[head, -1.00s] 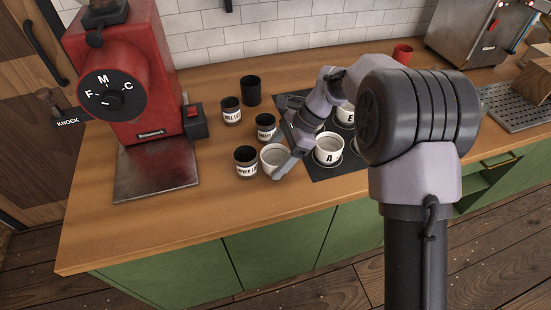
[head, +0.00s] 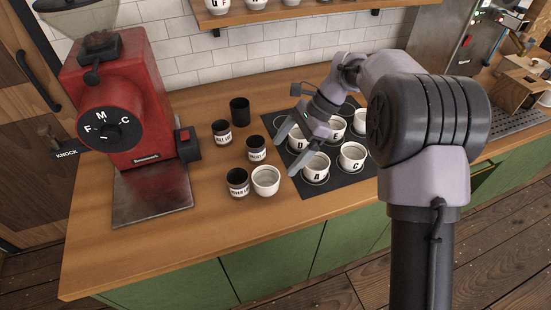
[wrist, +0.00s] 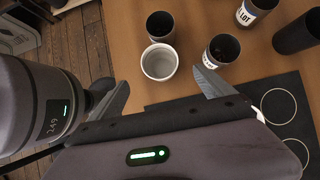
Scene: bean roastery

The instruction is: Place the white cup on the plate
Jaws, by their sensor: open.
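The plain white cup (head: 265,180) stands upright and empty on the wooden counter, close beside a dark labelled jar. It also shows in the wrist view (wrist: 159,62), beyond and roughly between the fingertips. My gripper (head: 290,148) is open and empty, apart from the cup, to its upper right in the head view, by the left edge of the dark mat. No separate plate can be made out for sure; the dark mat (head: 327,188) has printed rings, and lettered white cups such as D (head: 300,139), A (head: 316,167) and C (head: 353,156) stand on it.
Dark jars (head: 238,183), (head: 257,149) and (head: 221,132) and a black cylinder (head: 240,111) crowd the cup's left and back. A red grinder (head: 120,100) stands at left over a metal sheet (head: 150,200). The counter's front strip is clear.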

